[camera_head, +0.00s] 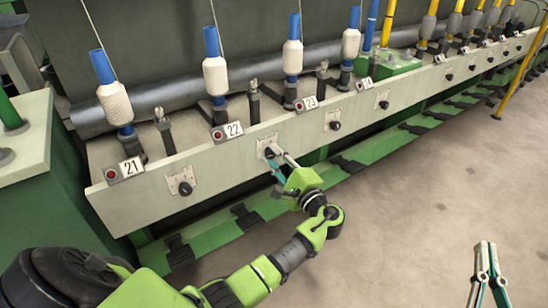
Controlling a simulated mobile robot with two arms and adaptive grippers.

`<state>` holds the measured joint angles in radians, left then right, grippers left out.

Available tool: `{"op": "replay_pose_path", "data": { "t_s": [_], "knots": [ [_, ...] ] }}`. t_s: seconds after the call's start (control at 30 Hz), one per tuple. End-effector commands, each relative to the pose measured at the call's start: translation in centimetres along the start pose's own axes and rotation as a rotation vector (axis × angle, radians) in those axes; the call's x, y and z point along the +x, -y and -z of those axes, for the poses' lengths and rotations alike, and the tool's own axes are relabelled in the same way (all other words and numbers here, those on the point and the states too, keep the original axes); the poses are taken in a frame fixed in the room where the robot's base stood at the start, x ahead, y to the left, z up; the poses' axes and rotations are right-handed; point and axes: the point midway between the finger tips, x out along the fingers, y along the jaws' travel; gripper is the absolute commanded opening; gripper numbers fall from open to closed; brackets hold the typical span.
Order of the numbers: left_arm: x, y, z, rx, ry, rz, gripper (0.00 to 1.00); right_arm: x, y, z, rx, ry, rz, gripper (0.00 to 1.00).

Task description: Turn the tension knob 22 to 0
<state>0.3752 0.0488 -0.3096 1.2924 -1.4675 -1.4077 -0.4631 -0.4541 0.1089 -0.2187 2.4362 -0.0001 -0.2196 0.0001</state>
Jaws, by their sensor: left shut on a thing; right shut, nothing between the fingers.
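The tension knob of position 22 sits on a pale scale plate (262,142) on the front panel, right of the number 22 label (233,130). My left gripper (272,155) reaches up to this plate and is shut on the knob, which its fingers mostly hide. The knob's pointer and scale reading cannot be made out. My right gripper (487,255) is shut and empty, over the floor at lower right, far from the panel.
Neighbouring knobs sit at 21 (185,188) and at 23 (335,125). White yarn bobbins (216,76) on blue tubes stand above the panel. A green rail (220,232) with black pedals runs below. The concrete floor (420,210) at right is clear.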

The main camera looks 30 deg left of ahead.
Motion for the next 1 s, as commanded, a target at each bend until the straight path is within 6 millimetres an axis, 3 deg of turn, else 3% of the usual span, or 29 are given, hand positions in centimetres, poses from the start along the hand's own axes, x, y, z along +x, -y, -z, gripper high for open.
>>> {"op": "replay_pose_path", "data": {
  "t_s": [0.13,0.17,0.2,0.67,1.0],
  "knots": [
    [-0.1,-0.1,0.1,-0.001,-0.001,-0.002,0.01,0.0,0.0,0.0,0.000,0.001,0.000,0.00],
    [-0.1,-0.1,0.1,-0.001,-0.001,-0.002,0.28,0.0,0.0,0.0,0.000,0.001,0.000,0.00],
    [-0.1,-0.1,0.1,0.000,-0.001,-0.002,0.38,0.0,0.0,0.0,0.000,0.001,0.000,0.00],
    [-0.8,-0.1,0.1,0.001,-0.002,-0.001,0.40,0.0,0.0,0.0,0.000,0.002,0.000,0.00],
    [-7.6,-0.1,0.1,0.000,-0.004,-0.004,0.40,0.0,0.0,0.0,0.000,0.002,0.000,0.00]
  ]
}}
